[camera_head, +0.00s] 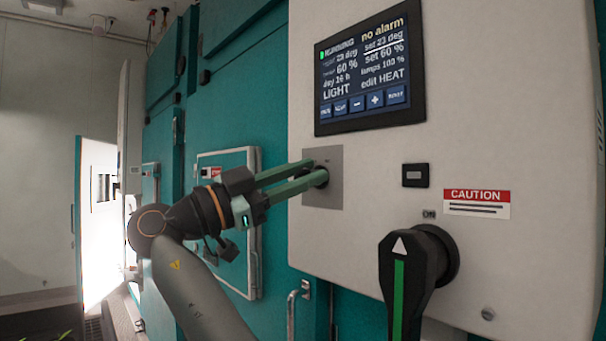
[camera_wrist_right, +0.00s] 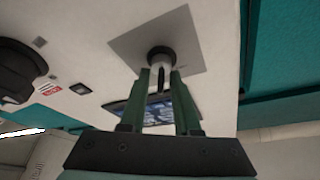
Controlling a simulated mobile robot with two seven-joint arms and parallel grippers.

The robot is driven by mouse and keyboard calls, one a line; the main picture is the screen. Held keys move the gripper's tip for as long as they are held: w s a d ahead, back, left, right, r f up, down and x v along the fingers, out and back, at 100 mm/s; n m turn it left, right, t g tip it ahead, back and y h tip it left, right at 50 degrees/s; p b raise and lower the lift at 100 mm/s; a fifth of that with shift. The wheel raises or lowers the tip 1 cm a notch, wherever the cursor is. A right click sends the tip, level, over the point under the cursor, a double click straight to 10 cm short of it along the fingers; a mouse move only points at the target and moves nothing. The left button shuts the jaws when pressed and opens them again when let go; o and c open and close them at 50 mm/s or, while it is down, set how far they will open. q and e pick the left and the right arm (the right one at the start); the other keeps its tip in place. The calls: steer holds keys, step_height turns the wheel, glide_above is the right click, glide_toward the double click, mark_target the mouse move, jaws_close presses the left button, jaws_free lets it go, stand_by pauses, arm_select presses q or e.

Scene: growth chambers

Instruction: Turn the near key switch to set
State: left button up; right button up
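The key switch (camera_head: 335,189) has a square grey plate on the pale control panel, below the display. In the right wrist view its plate (camera_wrist_right: 190,48) surrounds a dark round collar, from which a pale key (camera_wrist_right: 160,74) with a dark slot sticks out. My right gripper (camera_head: 318,172) reaches it from the left with its two green fingers. In the right wrist view the fingers (camera_wrist_right: 160,88) lie on either side of the key and appear closed against it. The fingers partly hide the key in the head view, and its marks are unreadable. My left gripper is out of view.
A lit display (camera_head: 370,68) reads RUNNING and no alarm. A dark rectangular fitting (camera_head: 416,175), a CAUTION label (camera_head: 477,203) and a large black rotary handle (camera_head: 405,270) with a green stripe are to the right. Teal chamber walls (camera_head: 240,90) stand behind my arm.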

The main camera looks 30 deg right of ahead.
steer(key=shift+o, duration=0.4)
steer(key=shift+a, duration=0.1)
steer(key=v, duration=1.2)
steer(key=shift+a+b, duration=0.15)
steer(key=shift+b, duration=0.3)
steer(key=shift+f, duration=0.1)
